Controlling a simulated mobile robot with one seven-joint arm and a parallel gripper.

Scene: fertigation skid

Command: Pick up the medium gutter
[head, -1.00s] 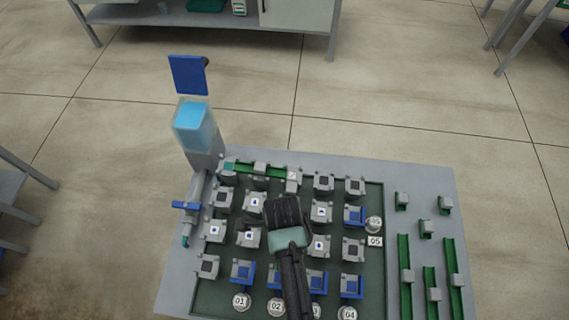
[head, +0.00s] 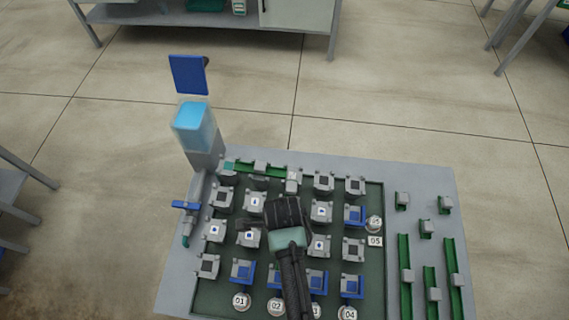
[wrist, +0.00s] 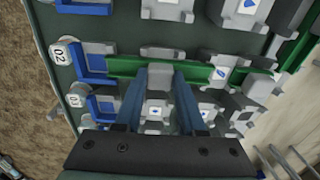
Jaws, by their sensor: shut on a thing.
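A green gutter (wrist: 212,72) with a grey block (wrist: 160,78) on it lies across the wrist view, above several grey blocks of the board. My gripper (wrist: 160,75) is shut on this grey block, one blue-grey finger on each side. In the head view my gripper (head: 288,212) is over the middle of the board, and the held gutter is hidden beneath it. I cannot tell whether the gutter touches the board. More green gutters with grey blocks lie at the right: one on the left (head: 405,300), one in the middle (head: 430,278) and one on the right (head: 452,252).
The dark green board (head: 375,300) bears rows of grey blocks and blue pieces, with numbered discs along its near edge. A blue tank (head: 195,125) and a blue-handled valve (head: 186,205) stand at the left. Another green gutter (head: 244,167) lies along the far edge. Short green pieces (head: 402,206) sit at the right.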

